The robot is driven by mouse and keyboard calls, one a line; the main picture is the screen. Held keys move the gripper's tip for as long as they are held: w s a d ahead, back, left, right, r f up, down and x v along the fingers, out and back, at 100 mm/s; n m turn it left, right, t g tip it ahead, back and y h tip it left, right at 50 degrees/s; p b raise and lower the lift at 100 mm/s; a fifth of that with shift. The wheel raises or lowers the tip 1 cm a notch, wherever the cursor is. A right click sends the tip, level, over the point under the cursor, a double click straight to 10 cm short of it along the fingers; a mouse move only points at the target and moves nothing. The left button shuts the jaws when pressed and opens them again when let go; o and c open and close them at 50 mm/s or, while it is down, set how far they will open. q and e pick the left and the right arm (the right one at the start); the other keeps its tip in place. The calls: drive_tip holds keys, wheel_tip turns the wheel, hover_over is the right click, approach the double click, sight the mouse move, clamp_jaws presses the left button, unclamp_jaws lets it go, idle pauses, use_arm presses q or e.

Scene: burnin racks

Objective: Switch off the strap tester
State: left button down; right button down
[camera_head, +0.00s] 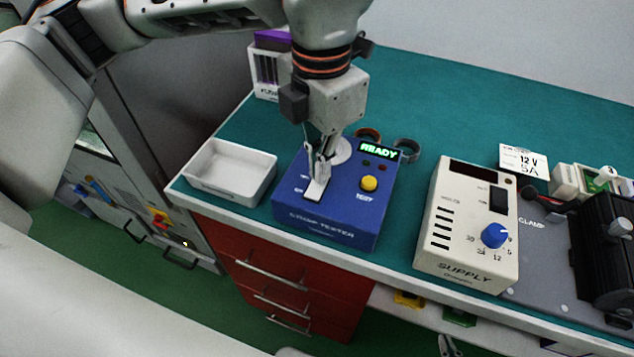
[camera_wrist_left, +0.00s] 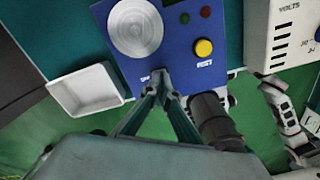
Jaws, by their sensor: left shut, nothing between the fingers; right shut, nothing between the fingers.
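The strap tester (camera_head: 335,220) is a blue box near the table's front edge, with a lit green READY display (camera_head: 378,151), a yellow TEST button (camera_head: 369,184) and a round metal plate. Its switch (camera_head: 316,190) is a pale piece at the left front of the top, partly covered by my fingers. My left gripper (camera_head: 318,174) is shut and empty, pointing down at the switch; I cannot tell whether it touches. In the left wrist view the fingertips (camera_wrist_left: 160,94) cover the switch area of the tester (camera_wrist_left: 185,65). My right gripper (camera_head: 449,347) shows partly at the bottom edge, below the tabletop, empty.
A white empty tray (camera_head: 228,172) stands left of the tester. A cream supply box (camera_head: 466,225) with a blue knob stands to the right. Two strap rings lie behind the tester. A card (camera_head: 523,160) and a black clamp (camera_head: 604,250) are further right.

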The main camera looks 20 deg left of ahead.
use_arm(q)
drive_tip(key=shift+f, duration=0.15)
use_arm(e)
drive_tip(key=shift+w, duration=0.1)
